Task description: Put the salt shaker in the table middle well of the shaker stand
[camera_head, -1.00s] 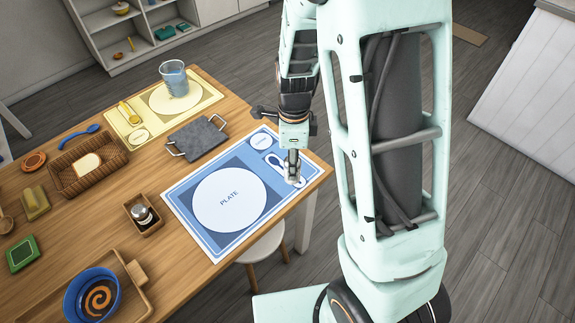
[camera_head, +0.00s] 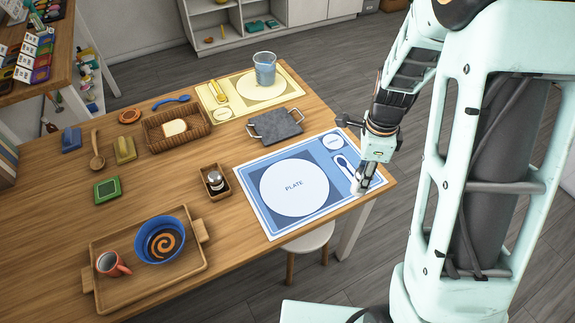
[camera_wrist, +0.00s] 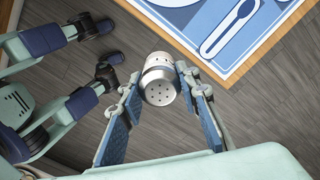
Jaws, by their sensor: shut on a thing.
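My gripper (camera_wrist: 158,76) is shut on the salt shaker (camera_wrist: 160,88), a pale shaker with a silver perforated cap, seen cap-on in the wrist view. In the head view my gripper (camera_head: 362,180) is at the right end of the blue placemat, and the held shaker is small and hard to make out. The shaker stand (camera_head: 222,196) is a small wooden box on the table, left of the blue placemat. Another shaker (camera_head: 216,181) with a silver and dark top stands in it. The divisions between its wells are not clear.
The blue placemat (camera_head: 246,184) with its plate outline lies between my gripper and the stand. A grey slab with handles (camera_head: 274,125) lies behind. A wooden tray (camera_head: 150,285) with a blue bowl and red mug is front left.

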